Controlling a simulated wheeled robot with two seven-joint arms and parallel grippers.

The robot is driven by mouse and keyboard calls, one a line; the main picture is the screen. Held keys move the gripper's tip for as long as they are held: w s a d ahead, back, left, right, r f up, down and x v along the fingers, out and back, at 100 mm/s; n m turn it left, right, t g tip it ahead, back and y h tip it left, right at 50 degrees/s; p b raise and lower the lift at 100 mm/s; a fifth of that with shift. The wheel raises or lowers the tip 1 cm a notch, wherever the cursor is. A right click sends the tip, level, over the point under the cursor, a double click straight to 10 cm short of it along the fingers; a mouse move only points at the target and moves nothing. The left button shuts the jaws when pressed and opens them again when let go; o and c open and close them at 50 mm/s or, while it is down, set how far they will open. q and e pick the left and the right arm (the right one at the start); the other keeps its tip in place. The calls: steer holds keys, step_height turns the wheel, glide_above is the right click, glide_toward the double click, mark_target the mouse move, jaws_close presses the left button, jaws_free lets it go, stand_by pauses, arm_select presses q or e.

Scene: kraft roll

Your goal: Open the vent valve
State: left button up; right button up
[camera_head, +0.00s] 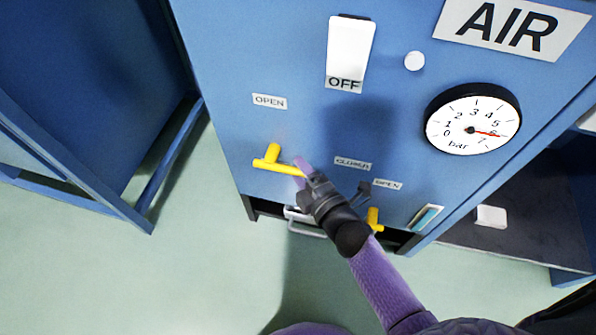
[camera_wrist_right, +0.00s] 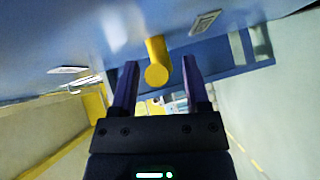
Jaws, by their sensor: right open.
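The blue panel has two yellow valve handles. The left handle (camera_head: 280,165) is a T-shaped lever lying nearly level, below an OPEN label (camera_head: 269,101) and left of a CLOSED label (camera_head: 352,163). The right handle (camera_head: 375,220) is partly hidden by my right arm, below another OPEN label (camera_head: 387,184). My right gripper (camera_head: 325,185) is in front of the panel between the two handles. In the right wrist view it is open, and a yellow handle (camera_wrist_right: 156,62) shows between its fingers; I cannot tell contact. My left gripper is not in view.
A white OFF switch (camera_head: 350,50), a round white button (camera_head: 414,61) and a pressure gauge (camera_head: 473,124) reading about 6 bar sit higher on the panel. A blue frame (camera_head: 80,165) stands at the left. The green floor (camera_head: 220,270) between is clear.

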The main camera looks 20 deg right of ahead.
steer(key=shift+w+a, duration=0.1)
steer(key=shift+w, duration=0.4)
steer(key=shift+f, duration=0.1)
jaws_close()
stand_by(0.7)
stand_by(0.3)
